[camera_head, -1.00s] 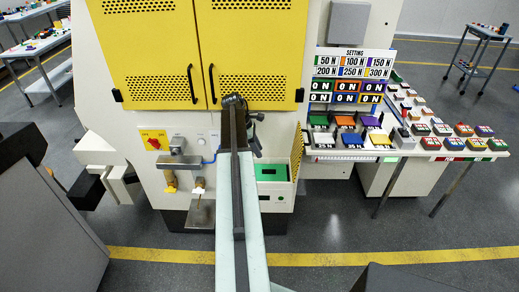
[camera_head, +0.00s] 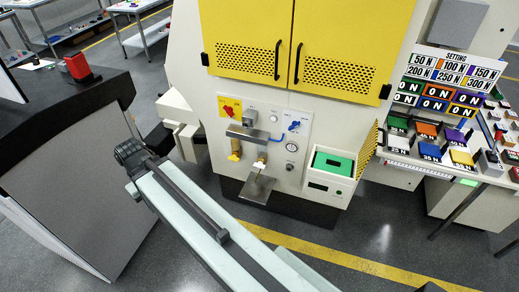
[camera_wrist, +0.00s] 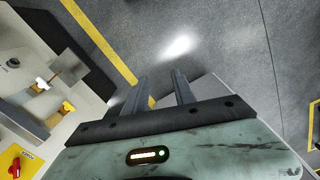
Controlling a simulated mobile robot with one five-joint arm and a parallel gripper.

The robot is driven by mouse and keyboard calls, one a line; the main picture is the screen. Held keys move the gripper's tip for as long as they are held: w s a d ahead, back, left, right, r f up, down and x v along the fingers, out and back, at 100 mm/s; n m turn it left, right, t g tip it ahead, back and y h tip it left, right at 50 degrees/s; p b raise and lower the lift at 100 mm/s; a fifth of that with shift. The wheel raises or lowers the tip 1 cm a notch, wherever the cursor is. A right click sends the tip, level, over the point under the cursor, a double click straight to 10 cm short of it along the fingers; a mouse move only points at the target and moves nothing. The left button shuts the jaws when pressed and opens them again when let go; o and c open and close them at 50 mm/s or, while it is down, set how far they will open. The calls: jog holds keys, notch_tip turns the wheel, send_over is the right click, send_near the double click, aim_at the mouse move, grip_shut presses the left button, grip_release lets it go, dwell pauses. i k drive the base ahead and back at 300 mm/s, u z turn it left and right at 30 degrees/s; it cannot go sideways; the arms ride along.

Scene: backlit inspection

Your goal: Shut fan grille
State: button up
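No part is clearly marked as the fan grille. The tall pale machine has two yellow doors (camera_head: 335,35) with perforated strips; they are shut, their dark handles side by side. A yellow perforated panel (camera_head: 367,150) also shows on the machine's lower right side, seen edge-on; whether it is open I cannot tell. My gripper (camera_head: 128,152) is at the end of my arm, left of and in front of the machine, apart from both perforated parts. In the wrist view its two fingers (camera_wrist: 160,76) are apart, with only floor between them.
A dark-topped cabinet (camera_head: 60,110) with a red block (camera_head: 76,67) stands close left of my gripper. A control panel (camera_head: 265,130) with knobs and a small shelf is on the machine front. A sample table (camera_head: 450,168) stands right. Floor in front is clear.

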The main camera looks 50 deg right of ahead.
aim_at(371, 143)
jog(key=u, duration=0.8)
jog(key=k, duration=1.75)
jog(key=z, duration=0.25)
jog(key=i, duration=0.35)
jog(key=z, duration=0.05)
